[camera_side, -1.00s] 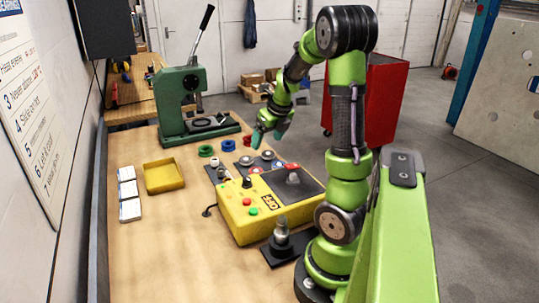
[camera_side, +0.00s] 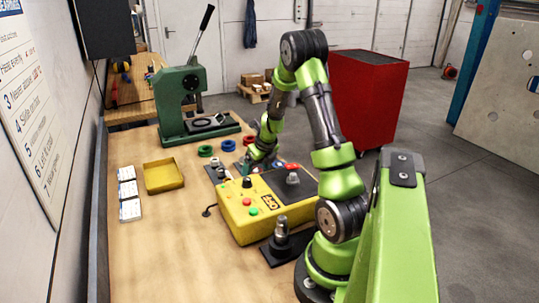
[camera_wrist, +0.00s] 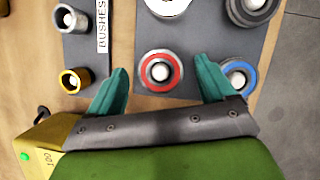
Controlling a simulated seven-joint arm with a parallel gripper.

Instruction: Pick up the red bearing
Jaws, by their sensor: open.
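The red bearing (camera_wrist: 177,72) sits on a dark mat in the wrist view, a red ring with a grey middle and a pale pin at its centre. My gripper (camera_wrist: 161,66) is open, with one teal finger on each side of the bearing and nothing held. I cannot tell whether the fingers have reached its height. The right finger lies between the red bearing and a blue bearing (camera_wrist: 250,77), partly covering the blue one. In the side view my gripper (camera_side: 256,160) is low over the mats behind the yellow box, and hides the red bearing.
A brass bush (camera_wrist: 75,80) stands on the left mat. A yellow control box (camera_side: 245,212), green press (camera_side: 180,110), yellow tray (camera_side: 163,177) and coloured rings (camera_side: 205,151) are around. The front left table is clear.

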